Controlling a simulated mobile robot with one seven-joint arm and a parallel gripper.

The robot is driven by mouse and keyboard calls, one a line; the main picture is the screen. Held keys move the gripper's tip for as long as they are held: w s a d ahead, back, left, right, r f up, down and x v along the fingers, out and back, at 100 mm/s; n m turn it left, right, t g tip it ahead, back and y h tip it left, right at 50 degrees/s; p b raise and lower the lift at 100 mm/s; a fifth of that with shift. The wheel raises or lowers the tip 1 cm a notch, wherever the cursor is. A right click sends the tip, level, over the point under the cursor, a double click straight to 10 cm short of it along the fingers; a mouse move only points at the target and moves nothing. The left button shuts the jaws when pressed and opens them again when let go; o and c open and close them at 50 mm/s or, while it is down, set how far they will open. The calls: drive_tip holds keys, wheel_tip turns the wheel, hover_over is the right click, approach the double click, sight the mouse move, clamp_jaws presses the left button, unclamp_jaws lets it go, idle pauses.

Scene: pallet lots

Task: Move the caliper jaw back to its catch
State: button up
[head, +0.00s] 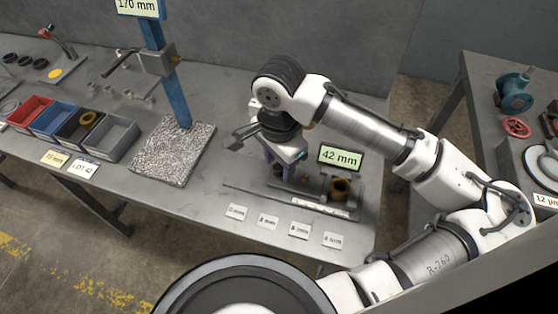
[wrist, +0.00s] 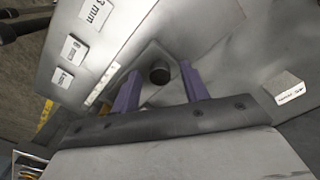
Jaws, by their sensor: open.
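The bench caliper stands on the grey bench in the head view, with a long base (head: 305,203) and a display (head: 340,157) reading 42 mm. A bronze ring-shaped part (head: 340,188) sits at its right end. My gripper (head: 281,174) is over the caliper's left part and hides much of it. In the wrist view my two purple fingers (wrist: 161,70) are apart, with a dark round knob (wrist: 159,75) between and beyond their tips. The fingers do not visibly touch the knob. I cannot tell the jaw's catch apart.
A blue column gauge (head: 173,90) stands on a speckled plate (head: 172,153). Red, blue, black and grey bins (head: 113,139) are at left. Small mm tags (head: 267,222) lie along the front edge. A second bench (head: 480,75) is at right.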

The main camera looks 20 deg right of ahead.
drive_tip(key=shift+c, duration=0.5)
clamp_jaws()
drive_tip(key=w+a+p, duration=0.1)
drive_tip(key=a, duration=0.1)
drive_tip(key=w+a+p, duration=0.1)
drive_tip(key=w+a, duration=0.1)
drive_tip(key=shift+w+a+r, duration=0.1)
drive_tip(key=shift+r, duration=0.05)
drive_tip(key=shift+w+a, duration=0.3)
drive_tip(key=shift+a, duration=0.1)
drive_tip(key=shift+o, duration=0.5)
unclamp_jaws()
drive_tip(key=shift+a, duration=0.1)
